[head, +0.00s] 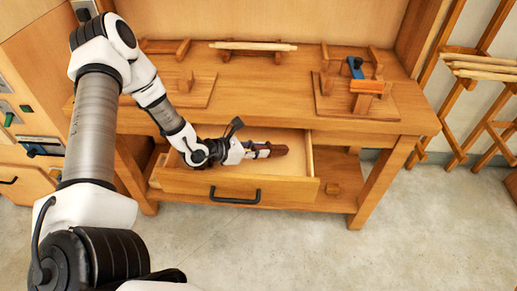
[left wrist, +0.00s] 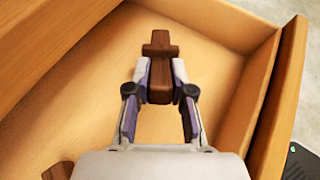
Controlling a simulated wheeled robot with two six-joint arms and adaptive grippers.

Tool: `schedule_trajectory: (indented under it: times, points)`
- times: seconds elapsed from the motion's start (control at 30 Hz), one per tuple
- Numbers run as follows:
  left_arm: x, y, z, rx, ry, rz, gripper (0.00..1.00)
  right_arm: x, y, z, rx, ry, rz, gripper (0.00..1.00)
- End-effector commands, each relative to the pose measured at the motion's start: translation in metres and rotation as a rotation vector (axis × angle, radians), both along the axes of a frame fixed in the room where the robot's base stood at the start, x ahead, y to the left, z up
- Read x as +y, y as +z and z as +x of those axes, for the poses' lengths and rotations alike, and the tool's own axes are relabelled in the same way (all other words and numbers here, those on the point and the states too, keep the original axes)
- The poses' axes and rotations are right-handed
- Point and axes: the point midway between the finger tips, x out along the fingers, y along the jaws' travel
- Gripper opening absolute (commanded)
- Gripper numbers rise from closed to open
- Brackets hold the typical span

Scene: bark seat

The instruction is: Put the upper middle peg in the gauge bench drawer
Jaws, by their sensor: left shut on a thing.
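The drawer (head: 240,186) of the wooden bench is pulled open. My left gripper (head: 253,151) is over the open drawer, shut on a dark brown wooden peg (head: 272,151). In the left wrist view the peg (left wrist: 160,49) has a short crosspiece near its far end, and both fingers (left wrist: 160,83) clasp its sides. The drawer floor (left wrist: 90,75) shows below it. I cannot tell whether the peg touches the floor. Another dark brown piece (left wrist: 58,171) shows at the bottom left of the left wrist view. My right gripper is not in view.
The benchtop (head: 275,80) carries a pale rod on a rack (head: 252,46), wooden fixtures at left and right, and a blue-topped tool (head: 355,66). The drawer's black handle (head: 235,196) faces the front. The front floor is clear.

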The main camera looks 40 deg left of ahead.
Motion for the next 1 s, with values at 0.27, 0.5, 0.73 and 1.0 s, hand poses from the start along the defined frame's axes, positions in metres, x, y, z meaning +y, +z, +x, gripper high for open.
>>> schedule_trajectory:
  times: [0.27, 0.5, 0.73, 1.0]
  points:
    - [0.000, 0.001, 0.000, 0.000, 0.000, 0.000, 0.40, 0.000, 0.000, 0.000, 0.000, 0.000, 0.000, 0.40]
    - [0.000, 0.000, 0.000, 0.000, 0.000, 0.000, 0.51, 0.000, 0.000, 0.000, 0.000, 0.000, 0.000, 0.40]
    - [0.001, 0.013, 0.001, -0.003, 0.004, -0.002, 0.51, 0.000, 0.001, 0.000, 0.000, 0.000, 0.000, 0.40]
    - [0.001, 0.071, 0.002, -0.008, 0.005, -0.005, 0.51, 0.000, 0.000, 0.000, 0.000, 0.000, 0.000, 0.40]
